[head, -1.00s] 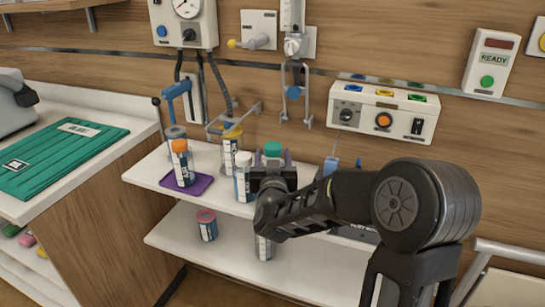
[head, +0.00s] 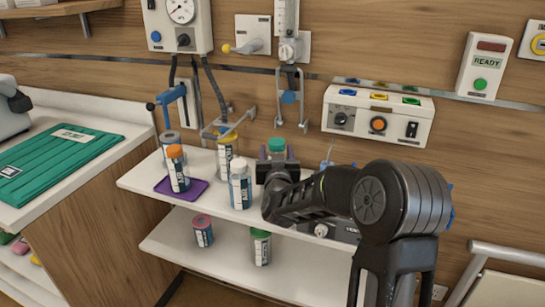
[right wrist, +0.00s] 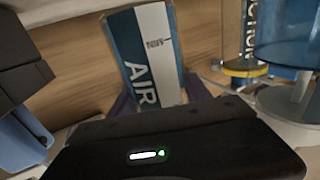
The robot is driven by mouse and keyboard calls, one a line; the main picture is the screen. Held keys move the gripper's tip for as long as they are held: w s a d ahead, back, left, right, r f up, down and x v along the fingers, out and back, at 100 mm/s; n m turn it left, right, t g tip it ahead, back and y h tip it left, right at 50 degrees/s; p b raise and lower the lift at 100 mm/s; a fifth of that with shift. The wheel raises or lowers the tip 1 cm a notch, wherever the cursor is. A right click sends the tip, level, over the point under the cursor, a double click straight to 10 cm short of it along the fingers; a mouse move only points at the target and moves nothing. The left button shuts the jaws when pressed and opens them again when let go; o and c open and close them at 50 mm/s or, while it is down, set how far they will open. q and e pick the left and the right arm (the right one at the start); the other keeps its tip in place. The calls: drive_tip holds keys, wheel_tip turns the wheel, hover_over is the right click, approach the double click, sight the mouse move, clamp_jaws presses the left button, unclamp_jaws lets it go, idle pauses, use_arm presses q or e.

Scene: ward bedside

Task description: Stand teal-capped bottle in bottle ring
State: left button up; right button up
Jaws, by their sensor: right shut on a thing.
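The teal-capped bottle (head: 276,146) is upright above the upper shelf in the head view; my right gripper (head: 277,158) hides most of its body. My right gripper is shut on it, with purple fingers on both sides of it. In the right wrist view, the bottle's blue and white "AIR" label (right wrist: 152,55) shows between the fingers. Two metal wall brackets show behind: one with a blue knob (head: 289,97) above the held bottle, and one (head: 222,128) by the yellow-capped bottle. I cannot tell which is the bottle ring. My left gripper is not in view.
A white-capped bottle (head: 240,185) stands left of my right gripper. A yellow-capped bottle (head: 227,150) stands behind it. An orange-capped bottle (head: 177,168) stands on a purple mat (head: 195,192). The lower shelf (head: 215,262) holds a pink-capped bottle (head: 203,231) and a green-capped bottle (head: 260,247).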

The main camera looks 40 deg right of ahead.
drive_tip(key=shift+w+d+f+b, duration=0.75)
drive_tip(key=shift+d+f+b, duration=0.1)
drive_tip(key=shift+d, duration=0.2)
drive_tip(key=shift+f+b, duration=0.25)
drive_tip(key=shift+b, duration=0.75)
idle(2.0)
drive_tip(key=shift+s+f+b, duration=0.1)
drive_tip(key=shift+f+b, duration=0.15)
drive_tip(key=shift+b, duration=0.1)
